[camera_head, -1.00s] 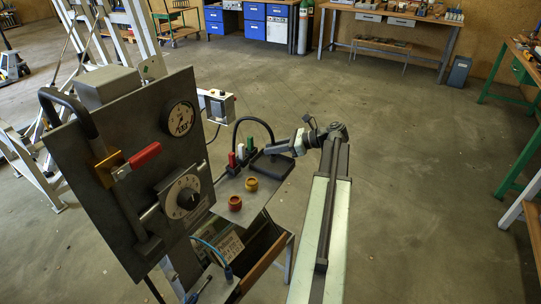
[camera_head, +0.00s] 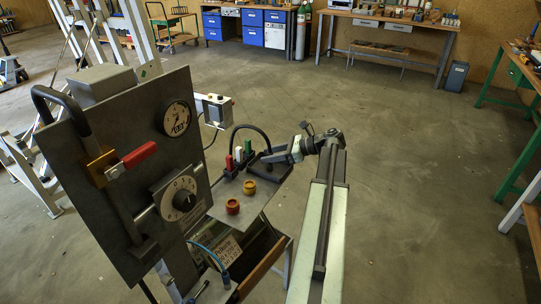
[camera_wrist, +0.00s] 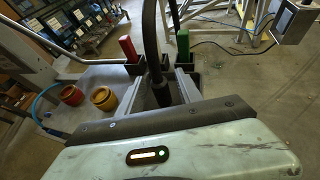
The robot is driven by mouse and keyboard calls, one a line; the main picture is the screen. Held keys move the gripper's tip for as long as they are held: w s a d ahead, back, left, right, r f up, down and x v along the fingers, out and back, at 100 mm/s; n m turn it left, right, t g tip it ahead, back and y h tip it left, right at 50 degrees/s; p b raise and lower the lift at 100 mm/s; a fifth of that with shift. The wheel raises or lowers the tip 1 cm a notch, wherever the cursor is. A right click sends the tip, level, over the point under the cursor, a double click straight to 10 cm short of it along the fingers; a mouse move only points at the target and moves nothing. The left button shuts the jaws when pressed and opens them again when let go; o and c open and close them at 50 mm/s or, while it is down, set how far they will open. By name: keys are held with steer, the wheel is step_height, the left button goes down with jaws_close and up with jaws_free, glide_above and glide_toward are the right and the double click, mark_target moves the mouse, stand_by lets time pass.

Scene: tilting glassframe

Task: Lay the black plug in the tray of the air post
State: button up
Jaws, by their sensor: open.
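The black plug (camera_wrist: 160,92) hangs on the end of a thick black hose (camera_head: 252,127) that arcs over the air post. In the wrist view the plug stands upright between the two jaws of my gripper (camera_wrist: 163,95). My gripper is open around it, with a finger on each side. In the head view my gripper (camera_head: 270,157) is at the far right side of the post's top and largely hides the plug. The dark tray (camera_head: 273,175) lies just beneath my gripper, partly covered by it.
A red handle (camera_wrist: 128,48) and a green handle (camera_wrist: 183,46) stand close beyond the jaws. A red-orange ring (camera_head: 232,207) and a yellow ring (camera_head: 249,187) sit on the post's top. A tall panel (camera_head: 130,180) with gauge and dial rises left. Floor is clear right.

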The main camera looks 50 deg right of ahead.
steer(key=p+v, duration=0.4)
steer(key=v, duration=0.7)
steer(key=shift+s+d, duration=0.2)
steer(key=shift+s, duration=0.1)
steer(key=shift+r, duration=0.1)
